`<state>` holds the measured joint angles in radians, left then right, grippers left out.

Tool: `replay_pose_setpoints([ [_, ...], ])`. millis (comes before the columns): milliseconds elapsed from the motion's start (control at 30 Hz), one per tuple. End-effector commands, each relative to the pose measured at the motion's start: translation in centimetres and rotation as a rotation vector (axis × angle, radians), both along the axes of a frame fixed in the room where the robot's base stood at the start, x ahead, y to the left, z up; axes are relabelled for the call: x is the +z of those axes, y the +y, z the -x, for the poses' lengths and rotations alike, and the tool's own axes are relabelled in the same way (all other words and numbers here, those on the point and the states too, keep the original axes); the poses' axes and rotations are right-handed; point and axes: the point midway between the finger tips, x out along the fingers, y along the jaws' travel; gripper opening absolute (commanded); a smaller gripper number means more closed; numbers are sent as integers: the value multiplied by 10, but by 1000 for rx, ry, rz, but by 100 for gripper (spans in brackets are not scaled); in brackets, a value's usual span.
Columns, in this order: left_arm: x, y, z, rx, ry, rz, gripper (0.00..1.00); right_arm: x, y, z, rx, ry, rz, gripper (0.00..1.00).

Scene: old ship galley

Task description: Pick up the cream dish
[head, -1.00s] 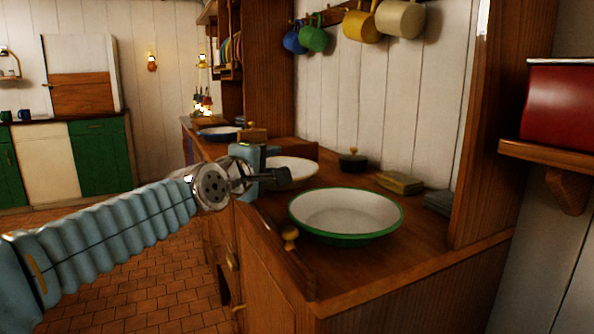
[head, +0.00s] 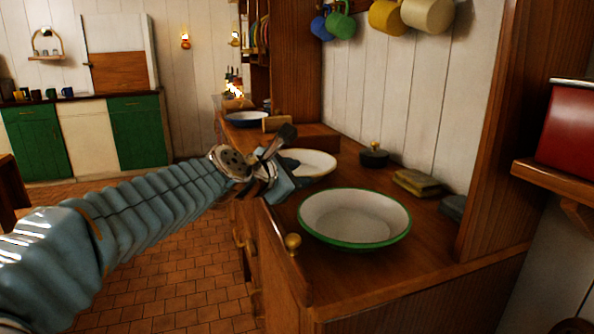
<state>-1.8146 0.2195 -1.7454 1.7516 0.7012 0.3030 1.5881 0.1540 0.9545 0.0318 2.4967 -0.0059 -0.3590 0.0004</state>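A cream-white dish (head: 318,163) lies on the wooden counter beside the back wall, partly hidden on its left by my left gripper (head: 284,136). The gripper is at the dish's left edge, with a dark finger pointing up and to the right. I cannot tell whether it touches the dish, and its finger gap does not show clearly. Nearer to me is a larger white dish with a green rim (head: 355,216), which stands apart from the gripper. My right gripper is not in view.
A dark lidded pot (head: 374,156) and a folded yellowish cloth or book (head: 416,183) lie by the wall. Mugs (head: 388,17) hang above. A brass knob (head: 293,243) sits at the counter's front edge. A red box (head: 568,128) stands on a shelf at right.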

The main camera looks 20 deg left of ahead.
Motion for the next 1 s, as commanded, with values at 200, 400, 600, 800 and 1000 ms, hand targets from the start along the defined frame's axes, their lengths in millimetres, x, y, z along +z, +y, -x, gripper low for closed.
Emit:
replay_pose_setpoints([
  [200,-5,-3,-18,6,-3,-1,38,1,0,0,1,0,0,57],
  [400,-12,-7,-35,5,0,0,38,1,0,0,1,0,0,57],
  [600,-17,-15,-52,4,-3,-2,38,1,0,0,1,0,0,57],
  [800,-20,-18,-61,2,-4,-3,38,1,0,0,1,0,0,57],
  [1000,-30,-25,-87,4,-1,-3,38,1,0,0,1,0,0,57],
])
